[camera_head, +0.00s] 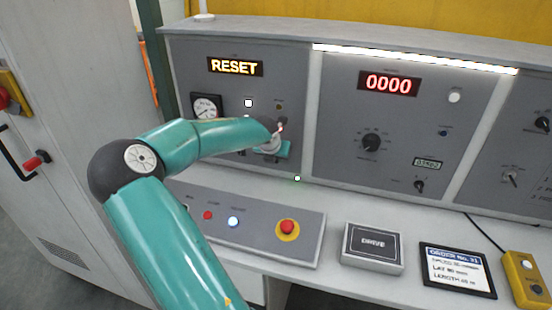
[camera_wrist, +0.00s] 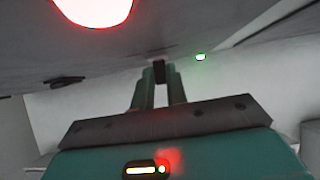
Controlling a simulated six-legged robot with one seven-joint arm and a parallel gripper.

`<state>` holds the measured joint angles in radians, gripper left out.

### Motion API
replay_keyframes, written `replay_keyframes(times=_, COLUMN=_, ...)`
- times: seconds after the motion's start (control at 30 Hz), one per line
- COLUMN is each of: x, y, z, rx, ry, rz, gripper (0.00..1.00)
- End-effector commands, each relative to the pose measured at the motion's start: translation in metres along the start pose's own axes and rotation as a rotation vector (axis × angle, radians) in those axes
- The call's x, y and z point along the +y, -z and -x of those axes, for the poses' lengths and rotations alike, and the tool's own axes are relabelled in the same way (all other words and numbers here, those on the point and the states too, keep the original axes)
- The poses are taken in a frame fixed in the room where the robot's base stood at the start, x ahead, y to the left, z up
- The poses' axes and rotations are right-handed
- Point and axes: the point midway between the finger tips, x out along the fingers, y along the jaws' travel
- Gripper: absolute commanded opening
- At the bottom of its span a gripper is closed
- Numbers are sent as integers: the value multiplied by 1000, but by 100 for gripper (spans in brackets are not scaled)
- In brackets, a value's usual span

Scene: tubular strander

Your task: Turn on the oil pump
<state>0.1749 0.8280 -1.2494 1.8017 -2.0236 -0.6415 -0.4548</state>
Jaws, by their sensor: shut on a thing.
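My gripper (camera_head: 279,138) is at the left section of the grey control panel (camera_head: 290,75), under the RESET display. In the wrist view its two green fingers (camera_wrist: 158,88) are closed on a small dark knob (camera_wrist: 159,72) at the panel face. My arm's end hides most of this spot in the head view, and I cannot read a label there. A large red lit lamp (camera_wrist: 92,8) is close by in the wrist view. A small green light (camera_wrist: 200,57) glows to the right of the fingers.
The RESET display (camera_head: 235,66) and a round gauge (camera_head: 206,107) are on the same section. A red 0000 display (camera_head: 389,84) and a black dial (camera_head: 370,143) are to the right. Below, the desk holds a red emergency button (camera_head: 288,227), a DRIVE box (camera_head: 373,246) and an order tablet (camera_head: 456,268).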

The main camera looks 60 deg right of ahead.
Motion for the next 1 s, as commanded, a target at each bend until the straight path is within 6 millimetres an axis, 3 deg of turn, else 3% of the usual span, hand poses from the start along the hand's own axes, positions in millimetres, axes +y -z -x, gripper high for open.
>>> replay_keyframes(times=0.4, x=1, y=1, z=0, rx=6, ry=-1, rz=1, gripper=0)
replay_keyframes(times=0.43, x=1, y=1, z=0, rx=6, ry=-1, rz=1, gripper=20)
replay_keyframes(times=0.5, x=1, y=1, z=0, rx=5, ry=-1, rz=1, gripper=34)
replay_keyframes(times=0.53, x=1, y=1, z=0, rx=5, ry=-1, rz=1, gripper=36)
replay_keyframes(times=0.83, x=0, y=0, z=1, rx=4, ry=-1, rz=1, gripper=36)
replay_keyframes(times=1.0, x=2, y=0, z=18, rx=3, ry=-2, rz=1, gripper=36)
